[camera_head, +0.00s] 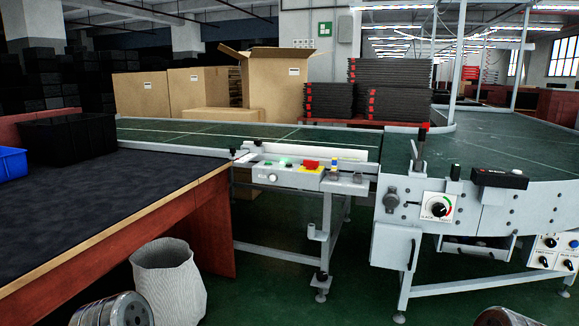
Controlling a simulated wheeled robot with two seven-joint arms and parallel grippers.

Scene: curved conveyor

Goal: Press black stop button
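A grey control panel (292,177) is mounted on the front side of the conveyor, near the middle of the view. On it are a lit green button (285,162), a red stop switch (310,165) on a yellow base, and a pale round knob (272,177). A black stop button cannot be told for sure; the small controls are too small to make out. Neither gripper is in view. Only rounded metal parts of my arms show at the bottom left and bottom right edges, well short of the panel.
The green conveyor (190,136) curves away to the right. A dark-topped table (90,205) with a black crate (68,136) and blue bin (11,162) fills the left. A white waste basket (170,285) stands on the floor. A dial panel (438,207) is further right.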

